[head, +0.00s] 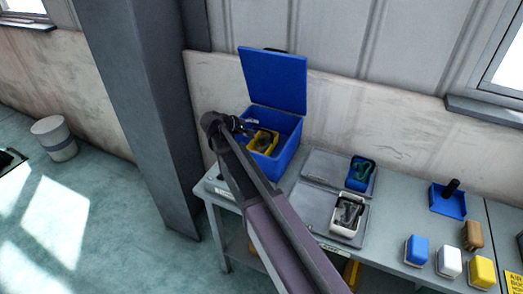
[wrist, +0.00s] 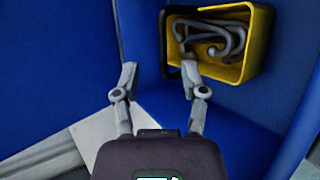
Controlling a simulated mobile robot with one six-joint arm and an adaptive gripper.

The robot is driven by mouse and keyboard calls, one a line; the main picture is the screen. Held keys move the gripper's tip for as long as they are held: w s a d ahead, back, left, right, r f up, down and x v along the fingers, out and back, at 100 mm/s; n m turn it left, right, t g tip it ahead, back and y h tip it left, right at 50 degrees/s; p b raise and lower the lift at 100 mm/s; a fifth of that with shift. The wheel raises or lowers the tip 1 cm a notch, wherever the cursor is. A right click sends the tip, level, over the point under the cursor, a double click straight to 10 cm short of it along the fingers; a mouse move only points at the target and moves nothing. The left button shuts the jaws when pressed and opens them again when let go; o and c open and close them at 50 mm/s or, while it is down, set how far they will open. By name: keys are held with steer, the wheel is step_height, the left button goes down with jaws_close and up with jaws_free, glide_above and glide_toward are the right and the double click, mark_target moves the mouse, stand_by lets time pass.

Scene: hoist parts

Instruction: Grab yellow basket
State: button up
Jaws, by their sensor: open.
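The yellow basket (head: 263,141) is inside the open blue box (head: 287,155) on the table. In the wrist view the yellow basket (wrist: 256,52) is at the upper right, with grey hook-like parts (wrist: 220,36) in it. My gripper (wrist: 158,80) is open, its two fingers apart with nothing between them. The right fingertip is close to the basket's left rim; I cannot tell if they touch. In the head view my gripper (head: 243,127) is over the blue box's left part, and my arm hides part of the box.
The blue lid (head: 273,80) stands raised behind the box. On the table (head: 387,239) to the right are a blue basket (head: 360,175), a white basket (head: 347,215) and a blue tray (head: 447,201). Blue, white and yellow blocks stand near the front edge. A pillar (head: 135,110) rises at left.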

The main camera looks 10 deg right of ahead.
mark_target(263, 130)
steer(key=shift+x, duration=0.9)
steer(key=shift+d+f+b, duration=0.1)
steer(key=shift+b, duration=0.25)
steer(key=b+x, duration=0.2)
steer(key=x, duration=0.2)
steer(key=shift+f, duration=0.25)
steer(key=shift+w+d+f+b, duration=0.15)
steer(key=shift+w+d+b, duration=0.1)
steer(key=shift+b, duration=0.1)
steer(key=shift+s, duration=0.1)
jaws_close()
